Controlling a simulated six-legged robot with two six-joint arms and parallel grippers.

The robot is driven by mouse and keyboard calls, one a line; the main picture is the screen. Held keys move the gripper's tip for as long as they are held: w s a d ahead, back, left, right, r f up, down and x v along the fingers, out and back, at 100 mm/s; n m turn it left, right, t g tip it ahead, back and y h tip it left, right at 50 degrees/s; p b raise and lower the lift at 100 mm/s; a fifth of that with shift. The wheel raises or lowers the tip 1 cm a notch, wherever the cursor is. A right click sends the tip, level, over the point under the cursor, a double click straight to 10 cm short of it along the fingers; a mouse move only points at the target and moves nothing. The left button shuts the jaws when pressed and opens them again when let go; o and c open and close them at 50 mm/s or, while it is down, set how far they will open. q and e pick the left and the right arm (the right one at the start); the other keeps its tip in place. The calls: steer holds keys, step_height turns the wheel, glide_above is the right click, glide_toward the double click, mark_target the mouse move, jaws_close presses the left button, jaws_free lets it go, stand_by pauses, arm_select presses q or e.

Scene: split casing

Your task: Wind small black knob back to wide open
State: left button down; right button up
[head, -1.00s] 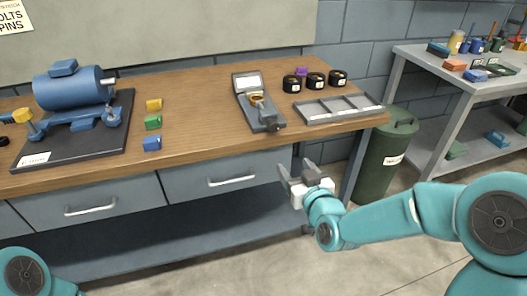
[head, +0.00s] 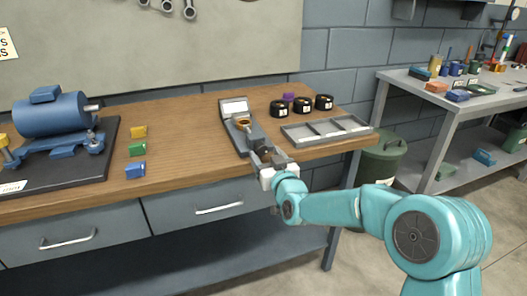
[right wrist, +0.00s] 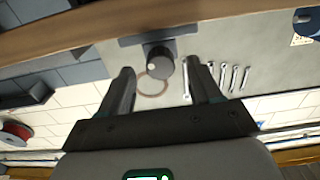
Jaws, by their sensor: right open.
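The small black knob (right wrist: 158,62) shows in the right wrist view, between and beyond my two fingertips, with a gap to each finger. A grey fixture (head: 233,120) with a raised pale plate and a brass-coloured ring stands near the bench's front edge in the head view. My right gripper (head: 268,157) is at the fixture's front end, open and empty; its fingers hide most of the knob there. In the right wrist view the open right gripper (right wrist: 163,80) straddles the knob's line. My left gripper is not in view.
A grey divided tray (head: 327,130) and several black rings (head: 301,106) lie right of the fixture. Yellow, green and blue blocks (head: 136,150) and a blue motor (head: 52,118) are to the left. A green bin (head: 382,160) stands beyond the bench's right end.

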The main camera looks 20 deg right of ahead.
steer(key=shift+w, duration=1.35)
steer(key=c, duration=1)
steer(key=shift+c, duration=0.2)
